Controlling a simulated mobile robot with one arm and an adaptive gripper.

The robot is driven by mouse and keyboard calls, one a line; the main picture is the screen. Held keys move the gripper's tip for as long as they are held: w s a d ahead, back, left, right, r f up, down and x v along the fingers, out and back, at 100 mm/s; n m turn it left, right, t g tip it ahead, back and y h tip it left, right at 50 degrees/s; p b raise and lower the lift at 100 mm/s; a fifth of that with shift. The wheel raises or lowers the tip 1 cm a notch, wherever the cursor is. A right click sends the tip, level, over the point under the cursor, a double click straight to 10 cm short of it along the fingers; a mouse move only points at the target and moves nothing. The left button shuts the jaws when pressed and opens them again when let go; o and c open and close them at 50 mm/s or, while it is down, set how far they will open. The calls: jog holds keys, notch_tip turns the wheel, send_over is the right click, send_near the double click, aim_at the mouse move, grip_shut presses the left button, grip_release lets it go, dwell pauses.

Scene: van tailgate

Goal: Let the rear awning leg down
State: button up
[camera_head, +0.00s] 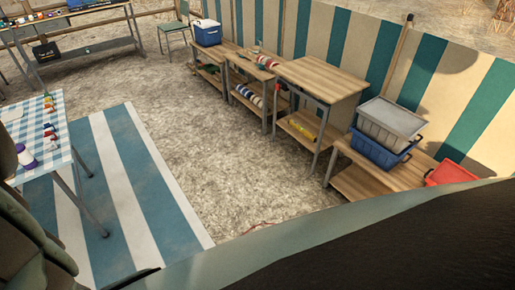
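I cannot make out the rear awning leg in this view. My gripper is not in view either, so nothing shows of its fingers or of anything it may hold. A large dark curved shape (400,245) with a grey-green edge fills the lower right. Dark green, blurred forms (25,235) fill the lower left. I cannot tell what either of them is, and they hide the ground behind them.
Wooden benches (318,78) line a striped windbreak (345,40), bearing a blue cooler (207,33), a grey bin (390,122) and a red crate (450,174). Sandy ground (230,150) between is clear.

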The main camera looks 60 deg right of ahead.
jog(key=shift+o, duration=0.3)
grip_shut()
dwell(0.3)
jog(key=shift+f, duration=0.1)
